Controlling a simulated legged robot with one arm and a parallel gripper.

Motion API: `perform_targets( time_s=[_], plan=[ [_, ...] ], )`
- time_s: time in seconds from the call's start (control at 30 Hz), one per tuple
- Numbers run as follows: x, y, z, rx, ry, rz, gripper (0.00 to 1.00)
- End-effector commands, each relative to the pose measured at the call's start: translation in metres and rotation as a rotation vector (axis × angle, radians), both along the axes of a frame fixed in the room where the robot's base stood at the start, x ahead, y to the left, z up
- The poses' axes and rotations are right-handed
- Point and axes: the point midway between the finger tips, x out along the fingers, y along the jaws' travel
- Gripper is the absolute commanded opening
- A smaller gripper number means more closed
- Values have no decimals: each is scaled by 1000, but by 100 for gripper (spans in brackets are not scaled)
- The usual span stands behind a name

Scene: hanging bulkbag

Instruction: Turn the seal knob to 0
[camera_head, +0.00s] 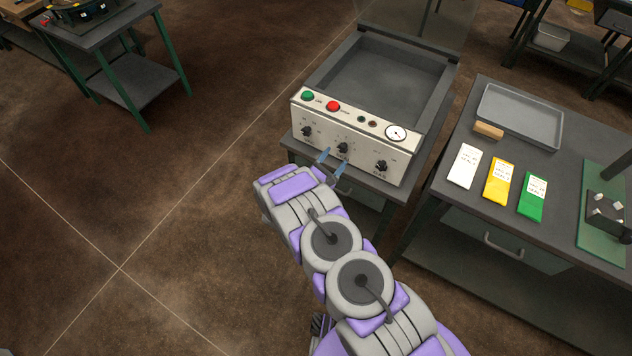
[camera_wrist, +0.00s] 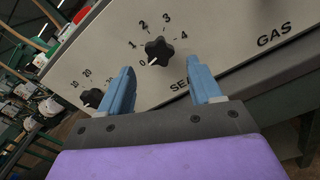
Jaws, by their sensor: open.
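The black seal knob (camera_head: 343,147) is the middle of three knobs on the cream front panel of a grey machine. In the wrist view the seal knob (camera_wrist: 158,49) sits by a scale from 0 to 4, and its white mark points down-left, close to the 0. My gripper (camera_head: 334,159) is open in front of this knob. In the wrist view my gripper (camera_wrist: 161,68) has its two blue fingers apart, one lower left and one lower right of the knob. The fingers look clear of the knob. The SEAL label is partly hidden by the right finger.
A left knob (camera_head: 306,132) and a GAS knob (camera_head: 381,166) flank the seal knob. Above them are a green button (camera_head: 307,96), a red button (camera_head: 333,106) and a gauge (camera_head: 395,132). A side table (camera_head: 460,207) with coloured packets and a tray stands at right.

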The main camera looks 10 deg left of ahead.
Motion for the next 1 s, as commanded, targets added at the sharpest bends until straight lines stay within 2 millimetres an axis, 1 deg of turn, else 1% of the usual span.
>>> perform_targets(
  time_s=[0.03, 0.2, 0.4, 0.5, 0.7, 1.0],
  plan=[
    [-12, 7, 1, -2, 3, 5, 64],
    [-48, 19, 0, -5, 5, 6, 64],
    [-88, 34, -1, -3, 3, 6, 64],
    [-103, 39, -1, -2, 2, 6, 64],
    [-120, 45, -2, -2, 4, 4, 64],
    [-123, 46, -2, -2, 3, 2, 64]
  ],
)
